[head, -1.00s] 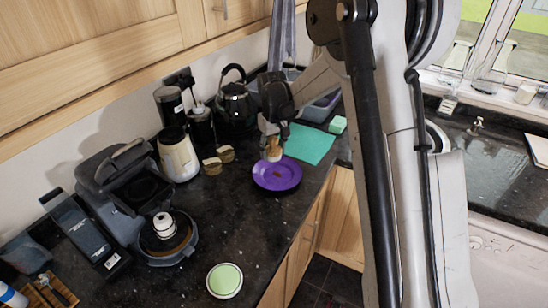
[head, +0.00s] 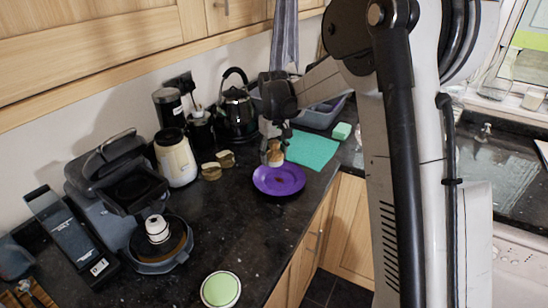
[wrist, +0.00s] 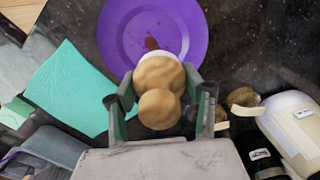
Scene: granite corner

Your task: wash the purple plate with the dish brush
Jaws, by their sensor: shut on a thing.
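The purple plate (head: 279,182) lies on the dark countertop and also fills the top of the wrist view (wrist: 190,25). A reddish-brown stain (wrist: 152,43) marks its middle. My gripper (wrist: 160,95) is shut on the dish brush (wrist: 158,78), which has a rounded wooden handle and a white part at its far end. In the head view my gripper (head: 271,148) is at the plate's back edge with the brush (head: 276,156) below it. The white end overlaps the plate's near rim in the wrist view; I cannot tell whether it touches. The bristles are hidden.
A turquoise mat (head: 313,149) lies right behind the plate. Two small brown pieces (head: 218,165), a cream jug (head: 176,158) and a black kettle (head: 237,108) stand left and behind. A green-topped round dish (head: 221,289) is in front.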

